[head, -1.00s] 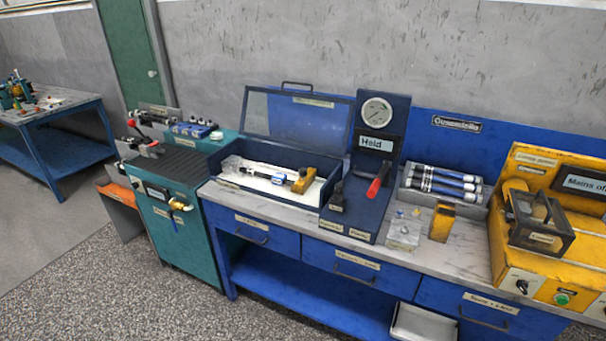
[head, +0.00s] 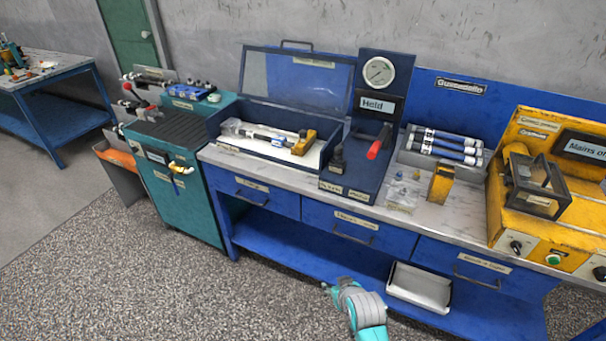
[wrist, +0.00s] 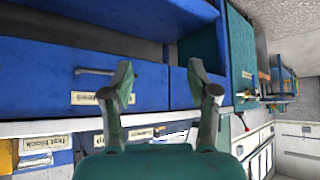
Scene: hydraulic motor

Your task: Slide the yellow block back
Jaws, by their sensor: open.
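A yellow block (head: 304,143) stands at the right end of the open blue box on the bench, beside a dark and clear cylinder (head: 258,134) lying on a white liner. Another yellow block (head: 441,184) stands upright on the bench top, right of the gauge stand. My gripper (head: 329,288) is low in front of the bench, below the drawers and apart from both blocks. In the wrist view, my gripper (wrist: 160,78) has its two fingers spread with nothing between them, facing the blue drawer fronts. The yellow block in the box cannot be made out there.
The box's clear lid (head: 297,82) stands raised. A gauge stand (head: 378,110) with a red-handled lever (head: 379,142) is right of the box. A teal cabinet (head: 185,205) adjoins the bench's left end. A grey tray (head: 419,288) sits on the lower shelf. Floor in front is clear.

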